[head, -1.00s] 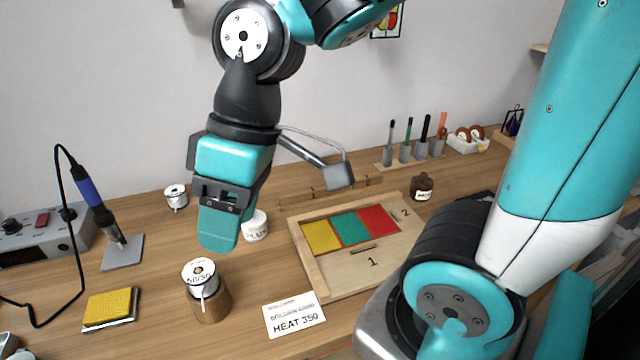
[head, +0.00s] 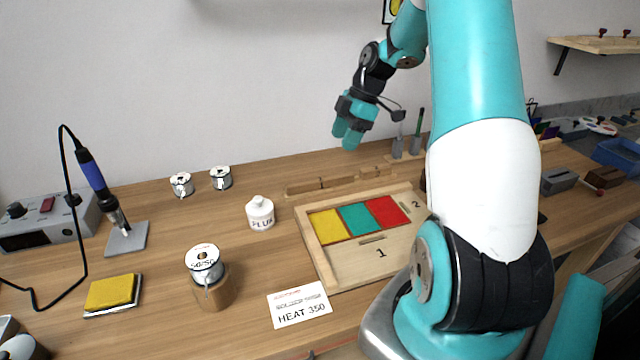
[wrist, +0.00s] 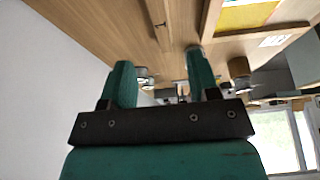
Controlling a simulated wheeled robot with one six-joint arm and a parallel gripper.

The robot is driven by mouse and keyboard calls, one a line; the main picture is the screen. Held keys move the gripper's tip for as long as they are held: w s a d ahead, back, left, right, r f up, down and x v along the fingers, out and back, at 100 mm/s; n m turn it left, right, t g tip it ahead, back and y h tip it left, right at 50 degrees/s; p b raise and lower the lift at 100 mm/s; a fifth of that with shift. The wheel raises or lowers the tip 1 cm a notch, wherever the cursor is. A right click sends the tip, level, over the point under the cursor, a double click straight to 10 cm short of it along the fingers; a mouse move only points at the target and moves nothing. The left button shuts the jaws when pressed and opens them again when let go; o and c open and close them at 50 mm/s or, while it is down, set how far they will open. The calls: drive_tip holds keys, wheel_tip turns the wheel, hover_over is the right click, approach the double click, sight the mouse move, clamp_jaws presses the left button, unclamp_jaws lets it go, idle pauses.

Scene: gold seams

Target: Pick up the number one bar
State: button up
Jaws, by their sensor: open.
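A light wooden board (head: 345,268) with a raised rim lies on the bench in the head view. It holds yellow (head: 327,226), green (head: 359,218) and red (head: 388,210) panels. A short thin wooden bar (head: 373,239) shows just above the printed numeral 1; whether it is loose or fixed, I cannot tell. Part of the board's right side is hidden by my arm. My gripper (head: 345,134) is open and empty, raised well above the bench behind the board. Its two teal fingers are apart in the wrist view (wrist: 161,82).
A notched wooden strip (head: 335,184) lies behind the board. A white flux bottle (head: 260,213), a solder spool on a wooden stand (head: 206,266) and a HEAT 350 card (head: 300,304) are to its left. A tool rack (head: 404,155) stands at the back. Bench space around the flux bottle is clear.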

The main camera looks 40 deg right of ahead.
sight(326, 178)
drive_tip(key=p+x, duration=0.1)
drive_tip(key=x, duration=0.9)
drive_tip(key=shift+w+a+f+p, duration=0.1)
drive_tip(key=shift+w+f+p, duration=0.05)
drive_tip(key=shift+f+p, duration=0.25)
drive_tip(key=shift+a+f, duration=0.1)
drive_tip(key=shift+f, duration=0.2)
drive_tip(key=shift+f, duration=0.25)
clamp_jaws()
drive_tip(key=shift+r, duration=0.1)
